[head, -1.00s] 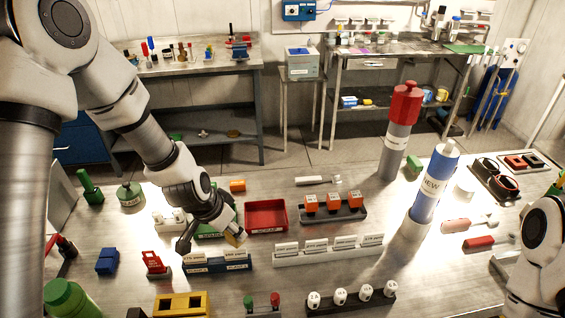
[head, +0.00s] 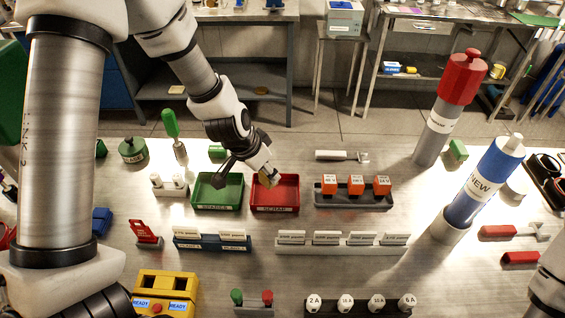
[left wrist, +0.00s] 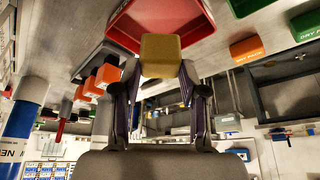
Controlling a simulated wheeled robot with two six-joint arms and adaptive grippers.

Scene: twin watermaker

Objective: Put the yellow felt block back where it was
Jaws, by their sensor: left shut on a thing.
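My left gripper (head: 267,176) is over the red tray (head: 288,196), near its left side and close to the green tray (head: 222,195). In the left wrist view the gripper (left wrist: 160,78) is shut on the yellow felt block (left wrist: 161,56). The block is held between the fingertips, with the red tray (left wrist: 157,18) beyond it. In the head view the block (head: 270,176) is small and partly hidden by the fingers. I cannot tell its exact height over the tray. My right gripper is out of view.
A grey holder with orange blocks (head: 355,196) stands right of the red tray. A blue card rack (head: 213,241) and a pale card rack (head: 340,246) stand in front. A tall red-topped cylinder (head: 450,108) and a blue cylinder (head: 482,185) stand at the right.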

